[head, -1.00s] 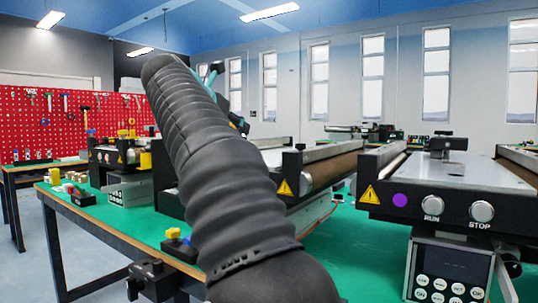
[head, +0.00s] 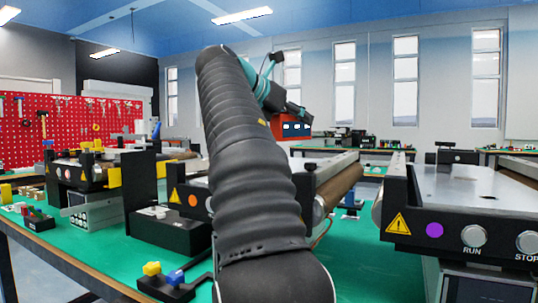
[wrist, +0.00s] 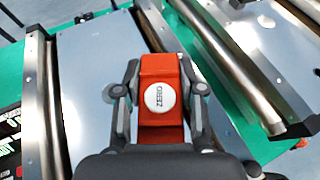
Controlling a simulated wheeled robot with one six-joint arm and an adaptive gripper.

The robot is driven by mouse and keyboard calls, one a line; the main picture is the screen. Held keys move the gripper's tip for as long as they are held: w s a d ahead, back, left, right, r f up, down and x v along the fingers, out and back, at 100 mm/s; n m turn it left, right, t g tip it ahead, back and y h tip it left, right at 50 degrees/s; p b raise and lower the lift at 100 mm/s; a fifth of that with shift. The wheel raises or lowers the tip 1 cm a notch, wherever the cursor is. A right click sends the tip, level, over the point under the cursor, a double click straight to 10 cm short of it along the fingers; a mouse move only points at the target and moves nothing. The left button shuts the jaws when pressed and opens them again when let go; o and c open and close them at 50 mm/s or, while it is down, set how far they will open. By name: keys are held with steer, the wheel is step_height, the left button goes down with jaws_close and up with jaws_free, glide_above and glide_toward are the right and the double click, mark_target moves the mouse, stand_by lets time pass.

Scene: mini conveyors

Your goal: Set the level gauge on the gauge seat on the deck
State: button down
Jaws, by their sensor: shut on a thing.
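The level gauge (wrist: 160,72) is an orange-red box with a round white button marked ZERO, gripped between the two fingers of my gripper (wrist: 159,85) in the wrist view. In the head view the red gauge (head: 290,126) shows in the air beyond my arm, above the conveyors; the gripper there is mostly hidden. A pale grey deck plate (wrist: 85,85) lies below and left of the gauge in the wrist view. I cannot make out the gauge seat in either view.
A steel roller (wrist: 232,65) runs diagonally right of the gauge, with another deck (wrist: 272,45) beyond it. At right in the head view stands a conveyor (head: 465,188) with RUN and STOP buttons. A black two-knob block (head: 172,280) lies on the green bench top.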

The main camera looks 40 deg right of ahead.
steer(key=w+f, duration=0.1)
steer(key=w, duration=0.1)
steer(key=w+a+f, duration=0.1)
steer(key=w, duration=0.1)
steer(key=w+a+f, duration=0.1)
steer(key=w+f, duration=0.1)
steer(key=shift+w, duration=0.1)
steer(key=shift+f, duration=1.95)
steer(key=shift+f, duration=0.1)
steer(key=c, duration=0.7)
jaws_free()
steer(key=shift+a+r, duration=0.15)
steer(key=shift+r, duration=0.05)
steer(key=v, duration=1.1)
steer(key=shift+a, duration=0.35)
